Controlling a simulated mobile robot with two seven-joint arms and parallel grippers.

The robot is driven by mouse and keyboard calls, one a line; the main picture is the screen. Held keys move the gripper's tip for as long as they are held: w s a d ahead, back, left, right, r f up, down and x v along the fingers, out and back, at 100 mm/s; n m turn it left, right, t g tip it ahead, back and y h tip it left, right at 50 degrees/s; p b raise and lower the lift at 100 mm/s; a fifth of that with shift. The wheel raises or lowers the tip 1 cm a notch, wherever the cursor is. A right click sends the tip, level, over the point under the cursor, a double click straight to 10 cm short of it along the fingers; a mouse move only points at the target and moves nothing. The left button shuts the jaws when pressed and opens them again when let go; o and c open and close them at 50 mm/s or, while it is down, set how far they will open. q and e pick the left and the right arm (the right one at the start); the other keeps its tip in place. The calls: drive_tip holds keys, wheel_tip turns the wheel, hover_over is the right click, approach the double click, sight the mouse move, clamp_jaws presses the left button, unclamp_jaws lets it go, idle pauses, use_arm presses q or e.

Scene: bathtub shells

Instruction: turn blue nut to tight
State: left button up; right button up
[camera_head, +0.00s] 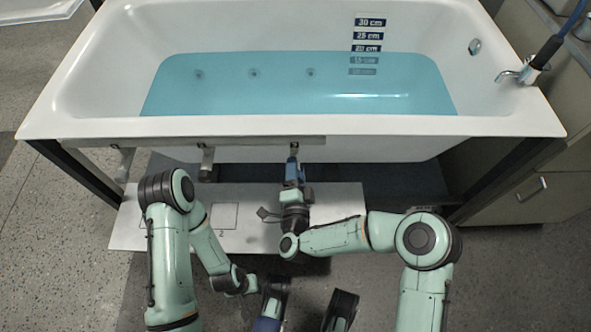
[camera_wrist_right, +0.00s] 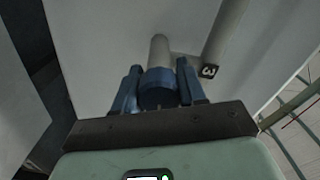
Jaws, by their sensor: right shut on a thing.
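In the right wrist view, the blue nut (camera_wrist_right: 158,88) sits around the lower end of a grey pipe (camera_wrist_right: 160,50). My right gripper (camera_wrist_right: 156,90) is shut on the nut, with one blue finger on each side. In the head view, my right gripper (camera_head: 293,170) is just below the tub's front rim, at the rightmost of the pipes there; the nut is hard to separate from the blue fingers. My left arm (camera_head: 210,250) is folded low at the left. Its gripper's fingers cannot be made out clearly.
The white bathtub (camera_head: 350,127) holds blue water. Two more grey pipes, a left one (camera_head: 124,163) and a middle one (camera_head: 207,162), hang under its front rim. A pale board (camera_head: 330,200) with printed squares lies below. A cabinet (camera_head: 530,192) stands at the right.

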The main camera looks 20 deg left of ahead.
use_arm(q)
drive_tip(key=shift+s+f, duration=0.15)
drive_tip(key=shift+s, duration=0.05)
use_arm(e)
drive_tip(key=shift+w+r+m, duration=0.15)
drive_tip(key=shift+m, duration=0.75)
drive_tip(key=shift+d, duration=0.1)
drive_tip(key=o, duration=1)
drive_tip(key=shift+o, duration=0.2)
drive_tip(key=shift+s, duration=0.2)
drive_tip(key=shift+s, duration=0.3)
use_arm(q)
drive_tip(key=w+r+t+p, duration=0.1)
drive_tip(key=w+r+p, duration=0.1)
drive_tip(key=w+r, duration=0.2)
drive_tip(key=shift+w+d+t+p, duration=0.3)
drive_tip(key=shift+w+d+t, duration=0.1)
drive_tip(key=shift+w, duration=0.4)
use_arm(e)
drive_tip(key=v, duration=1.2)
drive_tip(key=shift+s, duration=0.25)
